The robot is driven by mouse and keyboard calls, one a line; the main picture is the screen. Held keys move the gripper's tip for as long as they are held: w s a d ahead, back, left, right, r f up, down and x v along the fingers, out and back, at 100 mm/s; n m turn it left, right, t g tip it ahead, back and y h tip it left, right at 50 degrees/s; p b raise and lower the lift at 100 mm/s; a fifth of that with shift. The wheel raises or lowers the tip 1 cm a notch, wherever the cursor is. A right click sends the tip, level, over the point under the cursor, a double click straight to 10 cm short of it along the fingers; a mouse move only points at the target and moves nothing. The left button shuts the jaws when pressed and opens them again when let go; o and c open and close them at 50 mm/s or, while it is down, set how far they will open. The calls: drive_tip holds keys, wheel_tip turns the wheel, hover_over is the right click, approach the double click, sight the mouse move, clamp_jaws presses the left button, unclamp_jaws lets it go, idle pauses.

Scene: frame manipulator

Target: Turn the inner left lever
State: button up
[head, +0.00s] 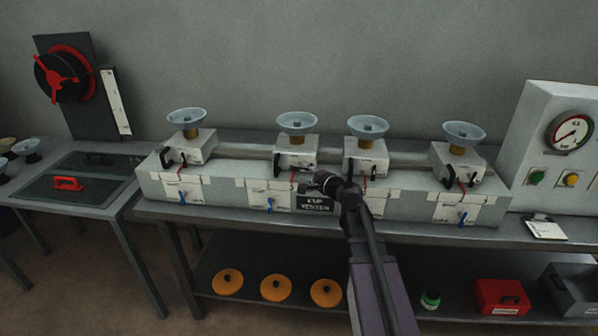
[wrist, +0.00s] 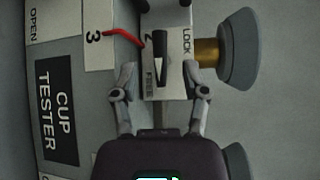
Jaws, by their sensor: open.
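The inner left unit (head: 296,155) is a white block with a pale cup on top, second from the left on the bench fixture. Its black lever (wrist: 161,60) shows in the wrist view, on a white face marked LOCK and FREE. My gripper (head: 318,183) is in front of this unit's lower right in the head view. In the wrist view my gripper (wrist: 164,82) is open, its two fingers spread to either side of the lever's near part. Nothing is held. Contact with the lever cannot be told. In the head view the gripper hides part of the unit's front.
A red lever (wrist: 124,37) lies close beside the left finger. The black CUP TESTER sign (wrist: 58,112) is on the fixture's front. The inner right unit (head: 366,158) stands to the right. A gauge panel (head: 560,140) stands at the far right. The wall behind is clear.

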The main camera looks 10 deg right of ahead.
sight(301, 170)
drive_tip(key=shift+x, duration=1.85)
clamp_jaws()
